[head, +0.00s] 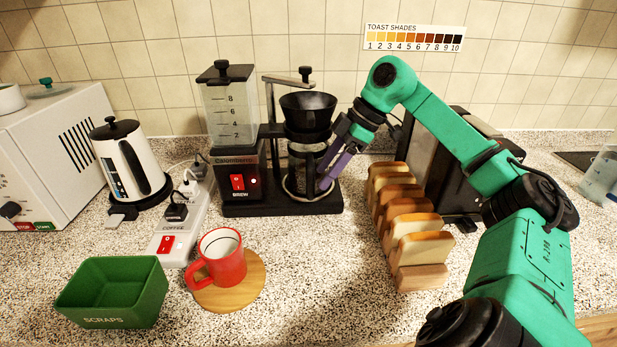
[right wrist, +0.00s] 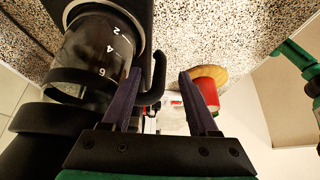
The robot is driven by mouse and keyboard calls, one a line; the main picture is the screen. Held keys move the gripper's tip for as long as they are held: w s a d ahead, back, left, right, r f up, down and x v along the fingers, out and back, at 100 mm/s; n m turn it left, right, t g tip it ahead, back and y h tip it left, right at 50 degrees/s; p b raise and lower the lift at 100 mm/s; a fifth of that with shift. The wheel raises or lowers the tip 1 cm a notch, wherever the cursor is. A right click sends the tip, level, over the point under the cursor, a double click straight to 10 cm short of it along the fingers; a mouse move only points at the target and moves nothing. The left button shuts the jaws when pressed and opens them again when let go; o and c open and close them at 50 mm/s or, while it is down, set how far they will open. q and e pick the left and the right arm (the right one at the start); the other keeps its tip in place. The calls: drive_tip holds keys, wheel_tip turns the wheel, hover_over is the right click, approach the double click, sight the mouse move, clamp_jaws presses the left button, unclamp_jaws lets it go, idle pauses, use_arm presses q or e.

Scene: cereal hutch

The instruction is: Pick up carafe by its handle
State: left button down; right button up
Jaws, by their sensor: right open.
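The glass carafe (head: 303,160) stands on the coffee maker's base, under the black filter cone. My right gripper (head: 328,172) is at the carafe's right side, with its purple fingers pointing down-left towards it. In the right wrist view, the carafe (right wrist: 95,48) shows white numbers and a black band. Its black hooked handle (right wrist: 157,78) appears between the open fingers of my right gripper (right wrist: 161,80), nearer the left finger. I cannot tell whether a finger touches it.
The coffee maker (head: 240,202) surrounds the carafe at left and above. A toast rack (head: 420,278) with several slices and a toaster (head: 460,190) stand to the right. A red mug (head: 222,262) sits on a wooden coaster (head: 247,292) in front, near a green scraps bin (head: 112,292).

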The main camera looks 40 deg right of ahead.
sight(310, 191)
drive_tip(key=p+x, duration=0.1)
drive_tip(key=x, duration=0.5)
drive_tip(key=shift+a+f, duration=0.15)
drive_tip(key=shift+a, duration=0.1)
drive_tip(key=shift+w+f, duration=0.15)
drive_tip(key=shift+f, duration=0.1)
clamp_jaws()
drive_tip(key=shift+r, duration=0.1)
idle(0.6)
